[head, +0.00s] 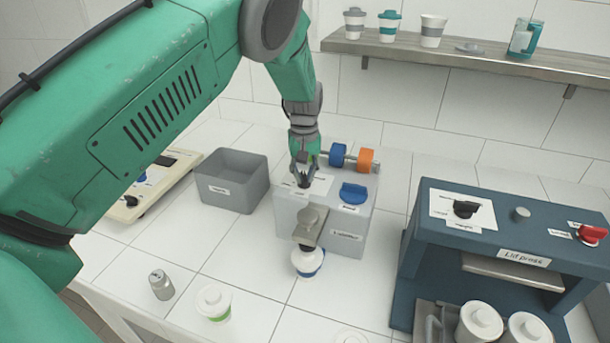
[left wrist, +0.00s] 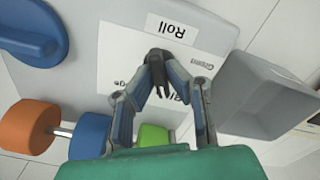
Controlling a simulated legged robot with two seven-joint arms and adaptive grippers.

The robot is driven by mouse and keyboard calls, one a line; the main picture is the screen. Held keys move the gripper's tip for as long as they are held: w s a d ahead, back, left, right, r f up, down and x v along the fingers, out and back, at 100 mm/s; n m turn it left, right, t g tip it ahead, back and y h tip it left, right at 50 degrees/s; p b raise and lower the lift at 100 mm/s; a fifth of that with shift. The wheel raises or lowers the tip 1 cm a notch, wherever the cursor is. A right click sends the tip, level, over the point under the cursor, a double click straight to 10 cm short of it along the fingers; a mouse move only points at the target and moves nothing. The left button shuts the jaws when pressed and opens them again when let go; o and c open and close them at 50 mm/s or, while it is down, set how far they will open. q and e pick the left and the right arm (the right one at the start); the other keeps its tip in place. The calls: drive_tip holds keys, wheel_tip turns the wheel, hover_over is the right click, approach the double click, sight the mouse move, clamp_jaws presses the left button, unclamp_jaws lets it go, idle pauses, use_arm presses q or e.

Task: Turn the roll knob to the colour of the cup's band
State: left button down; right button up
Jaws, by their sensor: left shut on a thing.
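The roll knob (left wrist: 158,57) is small and dark, on a white card (left wrist: 150,30) reading "Roll" on top of the grey machine (head: 287,212). My left gripper (head: 304,178) is shut on the knob from above; it also shows in the left wrist view (left wrist: 160,75). The fingers hide part of the knob and card, so I cannot tell where the knob points. "Green" is legible on the card; other labels are partly covered. A white cup (head: 307,259) with a blue band (head: 312,272) stands under the machine's front spout. My right gripper is not in view.
Blue (head: 338,154), orange (head: 365,160) and green (left wrist: 153,135) rolls sit on a rod behind the machine. A blue knob (head: 353,193) is beside the card. A grey bin (head: 232,187) stands left, the lid press (head: 480,235) right. A green-banded cup (head: 213,302) stands in front.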

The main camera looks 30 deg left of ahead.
sight(305, 174)
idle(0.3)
use_arm(q)
drive_tip(key=c, duration=1.6)
unclamp_jaws()
wheel_tip(305, 174, up, 12)
drive_tip(key=shift+w, duration=0.15)
drive_tip(key=shift+f, duration=0.1)
